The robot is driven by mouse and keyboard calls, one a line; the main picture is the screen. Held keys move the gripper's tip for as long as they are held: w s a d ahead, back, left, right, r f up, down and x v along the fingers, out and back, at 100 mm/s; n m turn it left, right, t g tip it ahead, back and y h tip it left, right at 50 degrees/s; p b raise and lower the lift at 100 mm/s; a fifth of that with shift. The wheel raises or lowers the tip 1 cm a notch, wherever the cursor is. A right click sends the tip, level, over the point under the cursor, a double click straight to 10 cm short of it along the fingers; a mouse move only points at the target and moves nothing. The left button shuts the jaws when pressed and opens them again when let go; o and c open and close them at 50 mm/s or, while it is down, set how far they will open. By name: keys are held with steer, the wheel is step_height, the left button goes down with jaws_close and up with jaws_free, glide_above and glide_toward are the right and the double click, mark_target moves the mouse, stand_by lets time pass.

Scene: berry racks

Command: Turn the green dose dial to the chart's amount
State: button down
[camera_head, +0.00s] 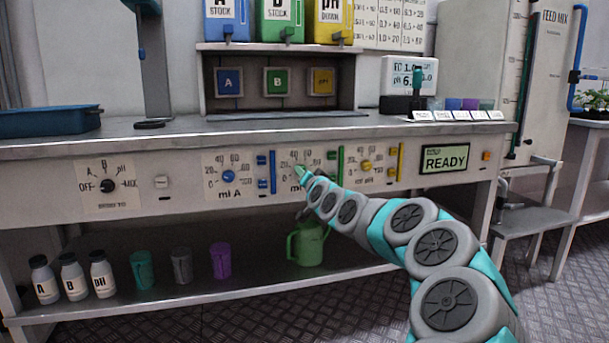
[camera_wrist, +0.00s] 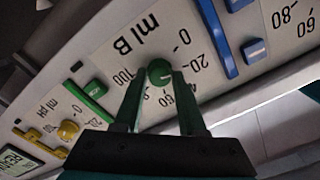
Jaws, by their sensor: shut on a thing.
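The green dose dial (camera_wrist: 159,70) sits on its "ml B" scale on the bench's front panel. In the wrist view its round knob is between the two fingertips of my gripper (camera_wrist: 157,82), which is shut on it. In the head view my gripper (camera_head: 304,181) reaches the green dial's plate from the right and hides much of it. A white mark shows on the knob, but I cannot tell its exact setting. The chart (camera_head: 401,24) hangs on the wall at the top; its rows of small numbers are too small to read surely.
The blue "ml A" dial (camera_head: 229,177) is left of the green one and the yellow dial (camera_head: 366,166) is right. Coloured sliders stand between them. A display (camera_head: 444,159) reads READY. Bottles, cups and a green jug (camera_head: 306,246) stand on the shelf below.

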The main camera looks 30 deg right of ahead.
steer(key=shift+m, duration=0.5)
steer(key=c, duration=0.5)
jaws_free()
steer(key=v, duration=0.8)
steer(key=shift+w, duration=0.1)
stand_by(0.4)
